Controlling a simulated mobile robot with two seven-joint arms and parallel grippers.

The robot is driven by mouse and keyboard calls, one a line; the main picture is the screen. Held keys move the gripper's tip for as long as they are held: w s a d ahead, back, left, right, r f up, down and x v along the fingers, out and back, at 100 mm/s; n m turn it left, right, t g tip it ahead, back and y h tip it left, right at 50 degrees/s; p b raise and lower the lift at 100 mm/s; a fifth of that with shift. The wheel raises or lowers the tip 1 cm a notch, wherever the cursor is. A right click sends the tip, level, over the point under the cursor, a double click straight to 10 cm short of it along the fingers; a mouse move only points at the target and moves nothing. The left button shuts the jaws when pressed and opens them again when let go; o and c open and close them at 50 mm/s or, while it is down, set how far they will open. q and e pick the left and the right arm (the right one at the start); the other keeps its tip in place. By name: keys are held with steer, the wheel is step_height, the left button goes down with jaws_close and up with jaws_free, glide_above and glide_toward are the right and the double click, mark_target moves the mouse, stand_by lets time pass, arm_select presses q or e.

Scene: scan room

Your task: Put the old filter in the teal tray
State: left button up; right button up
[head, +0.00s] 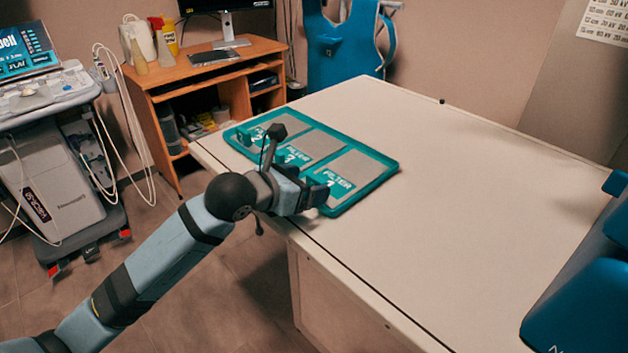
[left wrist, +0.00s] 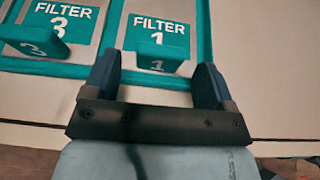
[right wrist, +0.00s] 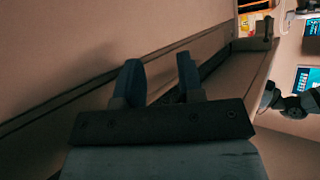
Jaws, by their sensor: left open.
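A teal-rimmed tray (head: 392,172) lies on the white table's left end, with three grey compartments labelled FILTER 2, FILTER 3 and FILTER 1. Another teal block (head: 243,137) shows by FILTER 2. No block is visibly marked as old. My left gripper (head: 318,192) is open at the tray's near edge; in the left wrist view its fingers flank block 1, without visible contact. My right gripper (right wrist: 160,72) is open and empty, away from the tray.
The white table (head: 450,190) is largely clear right of the tray. A wooden desk (head: 210,70) with a monitor stands behind left, and a medical cart (head: 50,170) at far left. A blue apron (head: 340,50) hangs behind the table.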

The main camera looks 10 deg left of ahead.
arm_select(q)
steer(key=v, duration=0.9)
steer(key=s+d+n+h, duration=0.7)
steer(key=s+n+h, duration=0.1)
steer(key=h, duration=0.2)
steer(key=a+f+n+t+y, duration=0.6)
steer(key=f+n+t+y, duration=0.3)
steer(key=n, duration=1.3)
steer(key=s+f+n+g+y, duration=0.2)
steer(key=s+f+n+g, duration=0.2)
steer(key=f, duration=0.3)
steer(key=s+f+n+g+y, duration=0.1)
steer(key=s+f+n+g, duration=0.3)
steer(key=f, duration=0.4)
steer(key=shift+s+f+n+y+p, duration=0.35)
steer(key=shift+s+n, duration=0.2)
steer(key=shift+n, duration=0.35)
arm_select(e)
steer(key=shift+s, duration=0.1)
steer(key=shift+d, duration=0.1)
